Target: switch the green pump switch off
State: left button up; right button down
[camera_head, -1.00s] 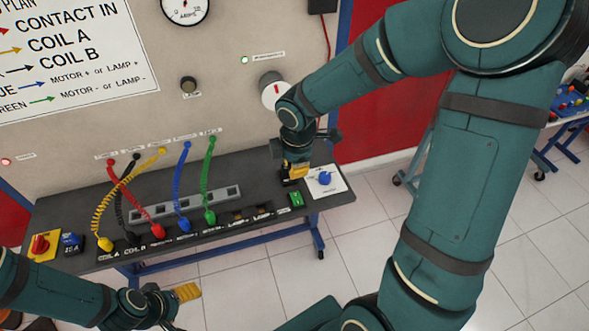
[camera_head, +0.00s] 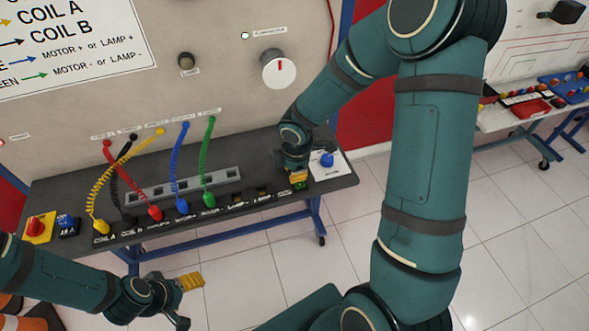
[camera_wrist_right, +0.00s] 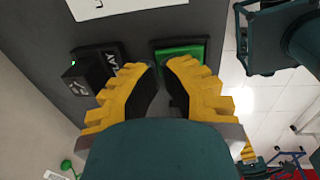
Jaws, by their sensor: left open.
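The green pump switch (camera_head: 299,186) is on the front right of the dark bench top, partly hidden by my right gripper. It also shows in the right wrist view as a green rocker in a black frame (camera_wrist_right: 182,54). My right gripper (camera_head: 296,168) points down right at the switch; contact cannot be told. In the right wrist view its yellow fingertips (camera_wrist_right: 158,68) are close together near the switch's lower edge, with nothing seen between them. My left gripper (camera_head: 185,290) is open and empty, low in front of the bench.
A blue knob on a white plate (camera_head: 327,160) is just right of the switch. Coloured coiled cables (camera_head: 176,165) run from the panel to sockets on the left. A red knob on a yellow base (camera_head: 37,227) is at the far left. Open floor lies in front.

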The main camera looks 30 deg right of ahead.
jog(key=g+p, duration=0.1)
jog(key=p, duration=0.4)
jog(key=shift+w+f+g, duration=0.1)
jog(key=shift+f+g, duration=0.15)
jog(key=shift+g, duration=0.15)
jog(key=shift+f, duration=0.3)
jog(key=shift+r, duration=0.15)
jog(key=shift+r+p, duration=0.3)
jog(key=shift+r, duration=0.4)
jog(key=shift+w, duration=0.1)
